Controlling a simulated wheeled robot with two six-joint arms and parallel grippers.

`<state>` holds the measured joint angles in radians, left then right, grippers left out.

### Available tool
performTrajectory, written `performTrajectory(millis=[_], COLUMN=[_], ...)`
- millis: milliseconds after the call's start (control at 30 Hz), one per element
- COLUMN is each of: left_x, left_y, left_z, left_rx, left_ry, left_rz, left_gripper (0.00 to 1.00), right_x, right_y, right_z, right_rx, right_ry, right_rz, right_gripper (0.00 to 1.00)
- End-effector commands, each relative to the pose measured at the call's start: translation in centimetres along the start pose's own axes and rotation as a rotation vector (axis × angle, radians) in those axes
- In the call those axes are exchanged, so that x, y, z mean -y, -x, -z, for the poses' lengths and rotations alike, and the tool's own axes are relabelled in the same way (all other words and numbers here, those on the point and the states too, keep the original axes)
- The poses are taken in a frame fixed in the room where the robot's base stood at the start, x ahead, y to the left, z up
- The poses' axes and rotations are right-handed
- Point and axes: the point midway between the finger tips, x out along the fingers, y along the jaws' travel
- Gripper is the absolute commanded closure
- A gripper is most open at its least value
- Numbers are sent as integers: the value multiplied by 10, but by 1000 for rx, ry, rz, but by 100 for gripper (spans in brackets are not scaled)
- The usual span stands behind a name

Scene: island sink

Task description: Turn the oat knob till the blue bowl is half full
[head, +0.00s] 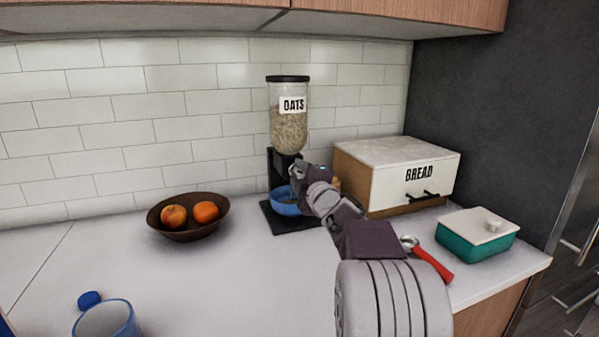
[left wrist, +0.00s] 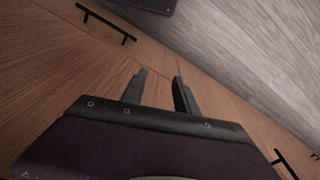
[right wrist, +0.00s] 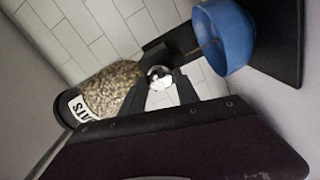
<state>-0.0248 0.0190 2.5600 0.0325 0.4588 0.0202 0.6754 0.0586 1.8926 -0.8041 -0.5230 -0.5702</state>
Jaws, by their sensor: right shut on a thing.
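The oat dispenser (head: 289,125), a clear hopper marked OATS with a black lid, stands on a black base against the tiled wall. The blue bowl (head: 284,203) sits upright on that base under the spout, partly behind my right gripper (head: 297,172). In the right wrist view the silver oat knob (right wrist: 160,76) is between my right fingertips, which are shut on it. The blue bowl (right wrist: 228,38) shows beside it, with a tan patch at its mouth; its fill level is unclear. My left gripper (left wrist: 160,88) is open and empty in front of wooden cabinet fronts.
A bread box (head: 385,180) stands right of the dispenser. A teal dish with a white lid (head: 476,236) and a red-handled scoop (head: 432,262) lie at the right. A brown fruit bowl (head: 187,231) and a blue mug (head: 105,320) are at the left. The front-middle counter is clear.

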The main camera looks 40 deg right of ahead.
Motion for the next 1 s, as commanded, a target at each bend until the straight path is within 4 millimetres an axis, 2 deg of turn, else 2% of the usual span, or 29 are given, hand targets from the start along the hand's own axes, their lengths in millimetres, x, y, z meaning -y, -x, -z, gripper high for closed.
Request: performTrajectory(millis=[567,600,667,700,1000], left_x=[0,0,0,0,0], left_y=[2,2,2,2,2], left_z=[0,0,0,0,0], left_rx=[0,0,0,0,0], left_ry=[0,0,0,0,0], left_rz=[0,0,0,0,0], left_gripper=[64,64,64,64,64], right_x=[1,1,1,1,0], right_y=[0,0,0,0,2], right_z=[0,0,0,0,0], right_rx=[1,1,1,1,0], right_ry=[-32,-32,-32,-32,-31], right_rz=[2,2,2,2,0], right_gripper=[100,60,43,41,41])
